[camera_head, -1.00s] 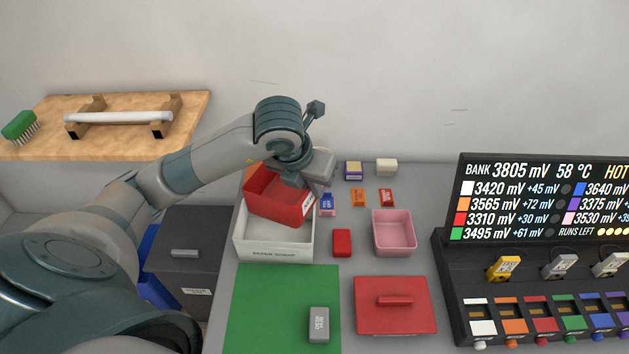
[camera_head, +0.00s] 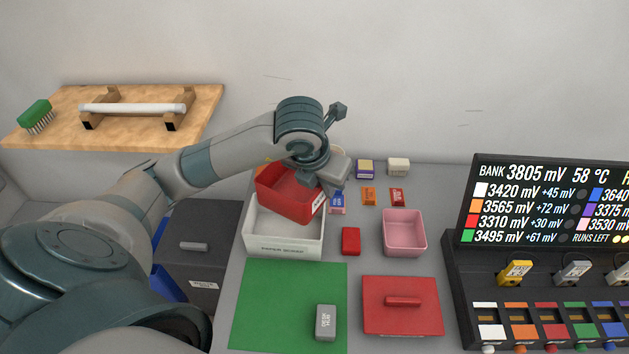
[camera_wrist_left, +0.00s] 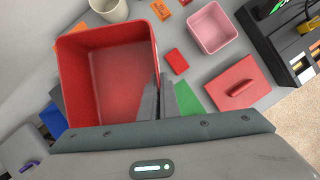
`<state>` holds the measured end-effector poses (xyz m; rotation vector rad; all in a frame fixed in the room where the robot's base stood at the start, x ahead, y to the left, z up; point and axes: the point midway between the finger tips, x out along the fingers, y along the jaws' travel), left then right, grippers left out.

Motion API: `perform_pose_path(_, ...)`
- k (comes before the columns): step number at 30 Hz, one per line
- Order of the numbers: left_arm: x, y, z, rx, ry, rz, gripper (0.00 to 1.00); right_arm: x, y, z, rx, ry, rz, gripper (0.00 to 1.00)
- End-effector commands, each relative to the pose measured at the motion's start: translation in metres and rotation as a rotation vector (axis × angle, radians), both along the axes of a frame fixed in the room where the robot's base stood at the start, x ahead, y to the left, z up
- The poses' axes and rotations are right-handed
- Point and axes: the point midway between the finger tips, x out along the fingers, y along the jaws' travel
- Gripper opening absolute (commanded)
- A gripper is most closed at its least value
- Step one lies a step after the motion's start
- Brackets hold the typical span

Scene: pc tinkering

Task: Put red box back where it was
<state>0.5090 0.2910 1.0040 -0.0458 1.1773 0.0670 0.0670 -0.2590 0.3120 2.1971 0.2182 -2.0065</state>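The open, empty red box (camera_head: 285,192) is held tilted above the back of the white paper-scrap tray (camera_head: 284,243). My left gripper (camera_head: 322,180) is at its right wall. In the left wrist view the red box (camera_wrist_left: 105,85) fills the left side, and my left gripper (camera_wrist_left: 159,100) is shut on its rim, one finger on each side of the wall. I cannot tell whether the box touches the tray. A red lid (camera_head: 402,318) with a handle lies flat on the table at the front. My right gripper is not in view.
A pink box (camera_head: 404,232), a small red block (camera_head: 351,241) and several small packets stand right of the tray. A green mat (camera_head: 280,305) with a grey block (camera_head: 326,322) lies in front. A black battery panel (camera_head: 470,245) stands at the right.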

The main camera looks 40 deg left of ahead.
Motion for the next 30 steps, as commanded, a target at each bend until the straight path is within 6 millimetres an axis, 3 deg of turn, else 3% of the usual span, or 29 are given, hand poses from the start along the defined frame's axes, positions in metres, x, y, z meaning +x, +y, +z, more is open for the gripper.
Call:
perform_pose_path(8, -0.002, -0.018, -0.005, 0.001, 0.001, -0.327, 0.0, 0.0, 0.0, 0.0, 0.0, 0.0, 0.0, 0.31)
perform_pose_path(30, -0.02, -0.071, -0.012, -0.001, -0.001, -1.658, 0.0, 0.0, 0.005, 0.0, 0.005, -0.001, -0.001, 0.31)
